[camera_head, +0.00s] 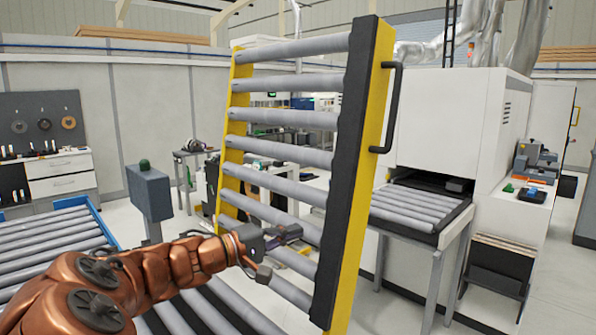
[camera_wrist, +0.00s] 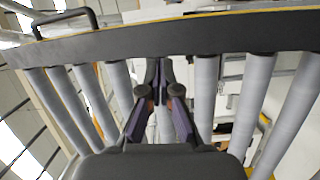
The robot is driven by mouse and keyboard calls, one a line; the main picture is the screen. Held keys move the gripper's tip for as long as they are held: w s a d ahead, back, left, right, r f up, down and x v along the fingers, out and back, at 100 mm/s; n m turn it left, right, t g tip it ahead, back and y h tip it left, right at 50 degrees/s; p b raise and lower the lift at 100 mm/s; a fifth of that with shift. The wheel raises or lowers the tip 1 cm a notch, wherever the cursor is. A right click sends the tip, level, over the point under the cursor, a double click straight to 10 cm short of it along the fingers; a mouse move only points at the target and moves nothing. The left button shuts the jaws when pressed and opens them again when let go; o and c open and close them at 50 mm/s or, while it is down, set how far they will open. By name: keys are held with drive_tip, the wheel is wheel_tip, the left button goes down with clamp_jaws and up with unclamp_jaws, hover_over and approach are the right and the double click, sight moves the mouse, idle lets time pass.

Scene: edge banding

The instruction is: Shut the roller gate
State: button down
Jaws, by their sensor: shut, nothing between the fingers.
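The roller gate (camera_head: 352,160) stands raised and tilted in the middle of the head view. It has yellow and black side rails and several grey rollers (camera_head: 285,117). A black handle (camera_head: 391,107) is on its right rail. My gripper (camera_head: 297,233) is shut and empty, at the lower rollers near the right rail. In the wrist view my gripper (camera_wrist: 160,98) points at the rollers and the dark rail (camera_wrist: 190,35), with the handle (camera_wrist: 65,20) at the upper left. I cannot tell whether the fingertips touch the gate.
A blue-framed roller conveyor (camera_head: 50,240) lies at the left, with a grey post box (camera_head: 150,190) beside it. A white machine with a roller outfeed (camera_head: 415,205) stands behind the gate on the right. A tool bench (camera_head: 535,190) is at the far right.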

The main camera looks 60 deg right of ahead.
drive_tip(key=w+d+r+n+t+h, duration=0.1)
drive_tip(key=w+d+r+n+h, duration=0.15)
drive_tip(key=w, duration=0.25)
drive_tip(key=w+d+r+n+t+h, duration=0.1)
drive_tip(key=w+d+h, duration=0.15)
drive_tip(key=w, duration=0.35)
drive_tip(key=p, duration=0.5)
approach(305, 163)
drive_tip(key=shift+h, duration=0.4)
drive_tip(key=x, duration=0.5)
drive_tip(key=shift+s+d, duration=0.25)
drive_tip(key=shift+s, duration=0.05)
drive_tip(key=shift+x, duration=0.85)
drive_tip(key=shift+f, duration=0.15)
